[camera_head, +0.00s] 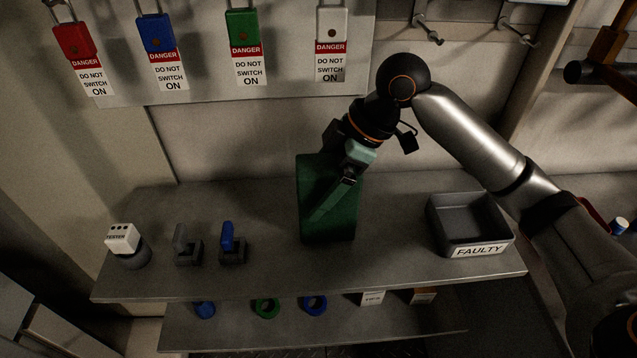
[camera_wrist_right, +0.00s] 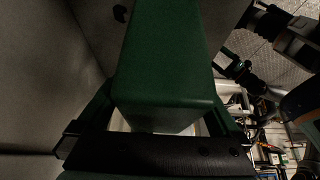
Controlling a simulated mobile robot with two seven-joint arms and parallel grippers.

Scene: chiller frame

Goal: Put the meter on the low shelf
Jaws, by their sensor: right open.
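A dark green box-shaped thing (camera_head: 312,185) stands upright on the upper shelf, near its middle. It may be the meter, but no dial or display shows. My right gripper (camera_head: 335,192) is at this box, with a finger lying slantwise across its near side. In the right wrist view the green box (camera_wrist_right: 165,70) fills the middle, between the open fingers (camera_wrist_right: 160,125). I cannot tell whether either finger touches it. The low shelf (camera_head: 235,335) lies below the upper shelf's front edge. My left gripper is not in view.
On the upper shelf (camera_head: 270,280) stand a white-topped tester (camera_head: 122,238), a grey and a blue-handled small part (camera_head: 232,245), and a grey FAULTY tray (camera_head: 470,225). Rings (camera_head: 266,308) and small boxes (camera_head: 372,298) sit at the low shelf's back. Tagged padlocks (camera_head: 243,35) hang above.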

